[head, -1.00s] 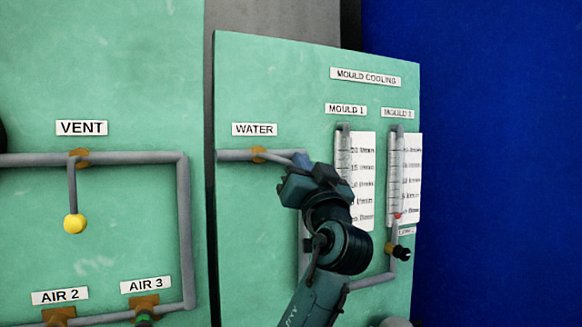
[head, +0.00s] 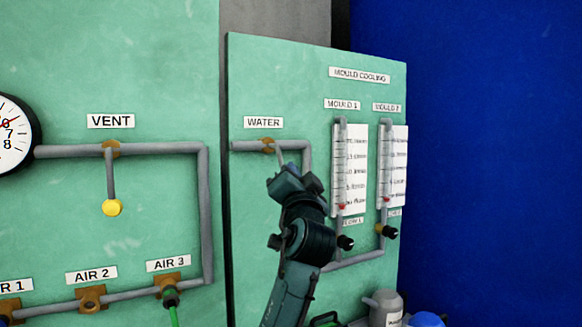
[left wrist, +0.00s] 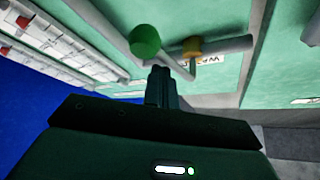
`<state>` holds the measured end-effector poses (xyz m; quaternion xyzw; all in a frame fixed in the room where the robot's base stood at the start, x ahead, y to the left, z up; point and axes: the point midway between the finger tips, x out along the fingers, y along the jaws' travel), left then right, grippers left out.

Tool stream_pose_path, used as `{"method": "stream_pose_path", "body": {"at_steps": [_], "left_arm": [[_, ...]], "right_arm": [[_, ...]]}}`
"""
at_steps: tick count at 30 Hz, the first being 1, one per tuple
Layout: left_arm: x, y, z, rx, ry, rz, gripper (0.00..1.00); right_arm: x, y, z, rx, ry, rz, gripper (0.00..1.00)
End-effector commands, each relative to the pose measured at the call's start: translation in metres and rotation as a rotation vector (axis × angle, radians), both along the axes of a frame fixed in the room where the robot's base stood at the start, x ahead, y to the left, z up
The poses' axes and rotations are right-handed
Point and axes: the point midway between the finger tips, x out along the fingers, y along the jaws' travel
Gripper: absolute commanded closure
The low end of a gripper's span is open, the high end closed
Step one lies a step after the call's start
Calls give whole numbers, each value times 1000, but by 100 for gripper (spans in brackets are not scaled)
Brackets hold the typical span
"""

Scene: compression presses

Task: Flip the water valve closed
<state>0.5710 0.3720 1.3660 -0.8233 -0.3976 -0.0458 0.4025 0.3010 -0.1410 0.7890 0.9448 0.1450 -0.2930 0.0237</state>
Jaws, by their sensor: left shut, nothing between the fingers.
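The water valve's brass body (head: 268,146) sits on the grey pipe under the WATER label (head: 263,122). My left gripper is shut and empty, just below and right of the valve. In the left wrist view, the brass body (left wrist: 192,46) shows beyond the closed fingers (left wrist: 158,84), with a round green knob (left wrist: 145,40) nearby. I cannot tell whether the fingers touch the lever or knob. My right gripper is not in view.
Two flow gauges (head: 350,170) stand right of my left arm, with small black-knobbed valves (head: 388,232) below. The VENT lever with its yellow knob (head: 112,208) and the AIR valves (head: 92,298) are on the left panel. Containers (head: 385,305) stand at the lower right.

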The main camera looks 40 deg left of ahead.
Motion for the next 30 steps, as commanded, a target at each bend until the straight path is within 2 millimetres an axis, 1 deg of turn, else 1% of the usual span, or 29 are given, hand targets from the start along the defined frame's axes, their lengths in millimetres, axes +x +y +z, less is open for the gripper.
{"method": "stream_pose_path", "body": {"at_steps": [8,15,30], "left_arm": [[-7,5,-4,-1,-2,2,100],[-11,8,-5,-2,-2,3,100],[-14,11,-6,-5,1,9,100]], "right_arm": [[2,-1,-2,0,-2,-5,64],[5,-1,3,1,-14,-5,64],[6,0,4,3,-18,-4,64]]}}
